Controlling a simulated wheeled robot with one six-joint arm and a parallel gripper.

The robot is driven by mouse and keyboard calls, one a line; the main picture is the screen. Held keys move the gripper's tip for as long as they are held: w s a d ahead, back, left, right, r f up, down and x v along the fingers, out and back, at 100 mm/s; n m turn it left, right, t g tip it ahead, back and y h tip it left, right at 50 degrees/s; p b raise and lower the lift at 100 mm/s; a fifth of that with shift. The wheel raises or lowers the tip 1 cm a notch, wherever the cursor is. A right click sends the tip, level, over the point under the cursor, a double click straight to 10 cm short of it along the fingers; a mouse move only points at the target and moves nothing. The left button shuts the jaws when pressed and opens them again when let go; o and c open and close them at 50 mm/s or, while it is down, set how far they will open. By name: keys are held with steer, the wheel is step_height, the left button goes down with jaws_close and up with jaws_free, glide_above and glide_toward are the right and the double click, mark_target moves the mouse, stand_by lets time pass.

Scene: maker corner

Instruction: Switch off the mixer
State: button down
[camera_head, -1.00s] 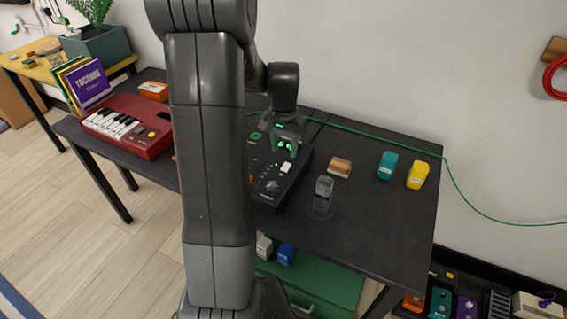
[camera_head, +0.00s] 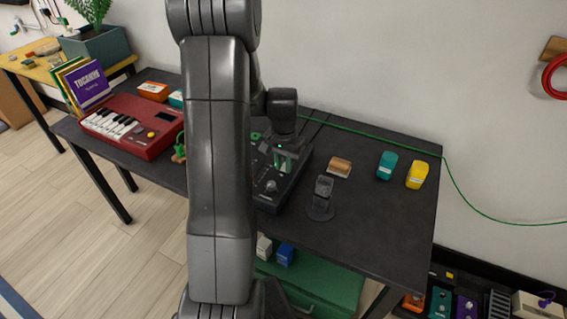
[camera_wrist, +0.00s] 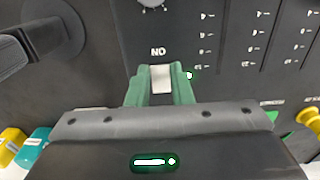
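The mixer (camera_head: 266,200) is a dark box with knobs and printed scales on the black table, partly hidden behind my arm. Its white switch (camera_wrist: 160,78) has upside-down "ON" lettering beside it in the wrist view. A small green light (camera_wrist: 190,75) glows beside the switch. My gripper (camera_wrist: 160,70) has its green fingers close on both sides of the switch, with no clear gap showing. In the head view my gripper (camera_head: 284,167) is down at the mixer top, and the switch is hidden there.
A dark stand (camera_head: 322,200) is just right of the mixer. A wooden block (camera_head: 340,167), a teal box (camera_head: 387,165) and a yellow box (camera_head: 417,174) lie farther right. A red keyboard (camera_head: 140,130) is at left. The table's front right is clear.

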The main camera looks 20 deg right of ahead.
steer(key=shift+w+d+r+g+y+p, duration=0.15)
steer(key=shift+r+g+y+p, duration=0.3)
steer(key=shift+p, duration=0.85)
steer(key=shift+w+d+f+g+y+p, duration=0.2)
steer(key=shift+g+y+p, duration=0.25)
steer(key=shift+y+p, duration=0.35)
steer(key=shift+s+f, duration=0.1)
steer(key=c, duration=1.3)
jaws_free()
steer(key=v, duration=1.3)
steer(key=shift+r, duration=0.4)
steer(key=shift+a, duration=0.1)
